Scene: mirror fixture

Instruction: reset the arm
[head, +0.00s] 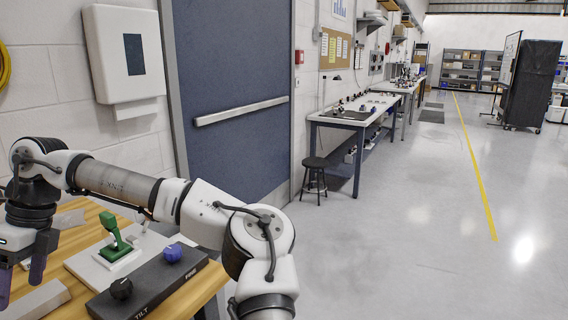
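My gripper (20,292) is at the lower left, pointing down over the wooden table (208,284). Its two purple fingertips stand apart with a gap and nothing visible between them. The left finger is partly cut off by the frame edge. My arm reaches across the front of the view to it. To the right of the gripper, a green fixture (113,236) stands on a white plate (88,266). In front of it is a dark box (150,283) marked TILT, with a black knob (121,289) and a blue knob (173,252).
A light grey bar (38,300) lies on the table near the gripper. A white dispenser (125,55) hangs on the wall behind, beside a blue door (235,90). A black stool (314,178) and workbench (352,115) stand further back. The floor at right is clear.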

